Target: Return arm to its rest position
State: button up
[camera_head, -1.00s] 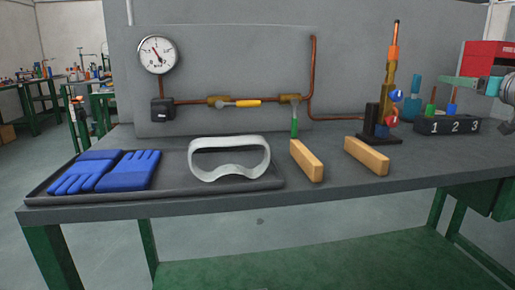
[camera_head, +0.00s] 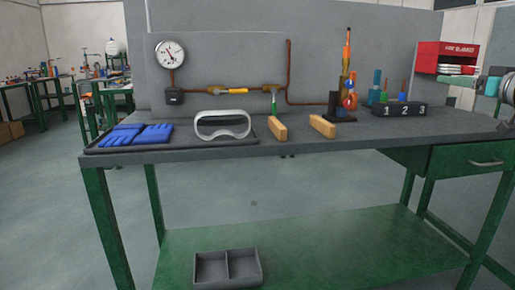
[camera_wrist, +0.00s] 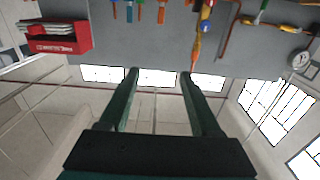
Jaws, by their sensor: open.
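My gripper (camera_wrist: 159,75) shows in the wrist view with its two dark green fingers apart and nothing between them. That view is upside down, with the wall panel and bench items along its top edge. The fingers do not show clearly there. My arm appears clear of the objects on the bench.
The bench holds blue gloves (camera_head: 151,134) and goggles (camera_head: 223,133) on a tray, two wooden blocks (camera_head: 277,131), an upright brass burner (camera_head: 346,80) and a numbered holder (camera_head: 400,110). A grey bin (camera_head: 227,268) sits on the lower shelf.

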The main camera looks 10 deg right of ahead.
jog(key=w+a+f+g+y, duration=0.1)
jog(key=a+f+g, duration=0.15)
jog(key=a, duration=0.45)
jog(key=w+a+f+n+g+y, duration=0.1)
jog(key=a+f+y, duration=0.1)
jog(key=a+f, duration=0.35)
jog(key=w+a+f+g+y, duration=0.1)
jog(key=a+f+g, duration=0.1)
jog(key=a, duration=0.6)
jog(key=s+a+f+g, duration=0.3)
jog(key=s+a+f, duration=0.2)
jog(key=a+f, duration=0.3)
jog(key=s+a+f+g, duration=0.3)
jog(key=s+a+f, duration=0.3)
jog(key=a, duration=0.4)
jog(key=s+a+f+g+h, duration=0.1)
jog(key=s+a+f+g, duration=0.4)
jog(key=s+f, duration=0.75)
jog(key=s+d+f+m+g+h, duration=0.1)
jog(key=s+f, duration=0.3)
jog(key=s, duration=0.4)
jog(key=s+d+f+g+h, duration=0.2)
jog(key=s+d+f+h, duration=0.1)
jog(key=s, duration=0.6)
jog(key=shift+s+d+f+m, duration=0.15)
jog(key=shift+f+m, duration=0.25)
jog(key=shift+f, duration=0.4)
